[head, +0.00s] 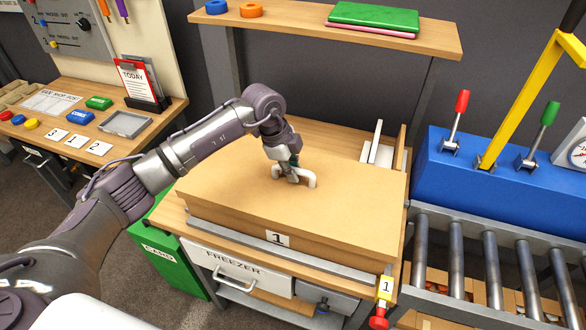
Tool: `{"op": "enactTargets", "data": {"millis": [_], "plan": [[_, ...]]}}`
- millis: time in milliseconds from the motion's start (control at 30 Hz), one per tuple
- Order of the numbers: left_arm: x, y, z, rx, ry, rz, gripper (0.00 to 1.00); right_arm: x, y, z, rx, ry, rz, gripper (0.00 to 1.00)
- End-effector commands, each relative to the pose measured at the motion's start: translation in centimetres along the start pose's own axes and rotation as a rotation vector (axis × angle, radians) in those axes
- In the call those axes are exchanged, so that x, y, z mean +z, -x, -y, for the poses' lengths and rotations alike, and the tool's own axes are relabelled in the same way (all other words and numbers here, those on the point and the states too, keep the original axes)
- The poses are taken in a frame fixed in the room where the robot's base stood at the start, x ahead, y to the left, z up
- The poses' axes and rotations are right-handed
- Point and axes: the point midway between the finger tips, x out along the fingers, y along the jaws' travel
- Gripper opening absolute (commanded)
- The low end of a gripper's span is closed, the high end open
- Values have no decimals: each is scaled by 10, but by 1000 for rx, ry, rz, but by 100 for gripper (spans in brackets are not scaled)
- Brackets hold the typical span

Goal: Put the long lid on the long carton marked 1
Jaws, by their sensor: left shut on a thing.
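The long lid (235,185) is a flat brown board with a white handle, lying over the top of the long carton (340,250) on the workbench. The carton's front carries a white label (277,238) marked 1. My left gripper (294,174) reaches in from the left and is shut on the lid's white handle near the middle of the top. The lid covers the carton's opening, so the inside is hidden. I cannot tell whether the lid rests fully on the rim or sits slightly above it. My right gripper is not in view.
A metal rail (290,248) runs along the bench's front edge. White and wooden upright pieces (384,150) stand behind the carton at right. A blue lever console (480,190) and roller conveyor (490,262) are at right. A shelf (300,20) overhangs behind. A side desk (130,125) is left.

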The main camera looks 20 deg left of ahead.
Motion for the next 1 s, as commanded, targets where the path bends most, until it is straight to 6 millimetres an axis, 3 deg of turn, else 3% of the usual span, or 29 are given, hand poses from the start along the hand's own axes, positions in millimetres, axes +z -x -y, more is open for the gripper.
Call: {"op": "enactTargets", "data": {"millis": [167,200,367,733,1000], "plan": [[0,1,0,-1,0,-1,0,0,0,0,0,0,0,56],[0,1,0,-1,0,-1,22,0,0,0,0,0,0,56],[0,0,0,-1,-1,-1,46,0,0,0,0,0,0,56],[0,6,0,-2,-1,-1,46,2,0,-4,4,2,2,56],[0,57,1,-5,-1,1,46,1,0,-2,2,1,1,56]]}}
